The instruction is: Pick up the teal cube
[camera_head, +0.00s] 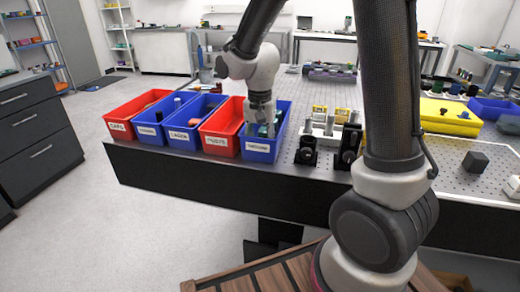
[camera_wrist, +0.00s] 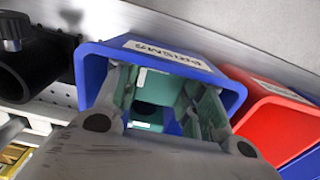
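A blue bin (camera_head: 272,155) stands at the right end of a row of bins on the table's front edge. It also shows in the wrist view (camera_wrist: 95,70), with a white label on its rim. My gripper (camera_head: 261,122) points down into this bin. A teal object, seemingly the cube (camera_wrist: 158,88), is inside the bin between my spread fingers (camera_wrist: 163,105). A dark round patch shows below its upper part. The fingers are apart on either side of it. I cannot tell whether they touch it, and the fingertips are partly hidden.
A red bin (camera_head: 222,138) stands close on the left, with more blue and red bins beyond it. Dark optical mounts (camera_head: 307,151) stand just right of the blue bin. A yellow case (camera_head: 448,115) and a dark grey cube (camera_head: 475,161) are farther right.

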